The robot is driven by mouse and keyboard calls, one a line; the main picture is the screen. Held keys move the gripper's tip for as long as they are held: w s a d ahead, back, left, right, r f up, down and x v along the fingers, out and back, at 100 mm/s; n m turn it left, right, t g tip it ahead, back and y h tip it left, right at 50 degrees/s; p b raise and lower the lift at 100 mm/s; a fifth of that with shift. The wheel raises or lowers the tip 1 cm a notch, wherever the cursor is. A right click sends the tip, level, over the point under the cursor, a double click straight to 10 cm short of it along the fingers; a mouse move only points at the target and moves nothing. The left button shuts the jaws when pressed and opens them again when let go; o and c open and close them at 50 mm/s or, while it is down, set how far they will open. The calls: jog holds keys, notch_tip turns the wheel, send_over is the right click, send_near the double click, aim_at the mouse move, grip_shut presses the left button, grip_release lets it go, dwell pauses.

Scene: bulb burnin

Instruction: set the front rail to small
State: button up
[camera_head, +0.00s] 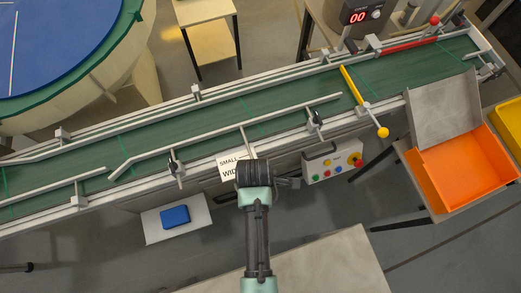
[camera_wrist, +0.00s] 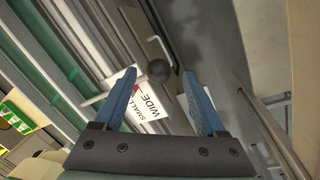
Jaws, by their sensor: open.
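The front rail (camera_head: 240,130) is a pale bar along the near side of the green conveyor belt, carried on posts with dark knobs. A white label (camera_head: 230,166) reading SMALL and WIDE is on the conveyor's near side, partly covered by my gripper (camera_head: 254,168). In the wrist view my gripper (camera_wrist: 159,75) shows two blue fingers spread apart with nothing gripped. A dark round knob (camera_wrist: 158,70) appears between the fingertips; I cannot tell its depth. The label (camera_wrist: 147,104) lies behind the fingers, with a small red mark by its edge.
A control box (camera_head: 332,162) with buttons sits right of my gripper. A yellow bar (camera_head: 352,86) with a ball end crosses the belt. An orange bin (camera_head: 466,170) stands at right, a blue block (camera_head: 175,217) on a white plate at lower left.

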jog(key=shift+w+f, duration=0.25)
jog(key=shift+f, duration=0.8)
grip_shut()
dwell(0.7)
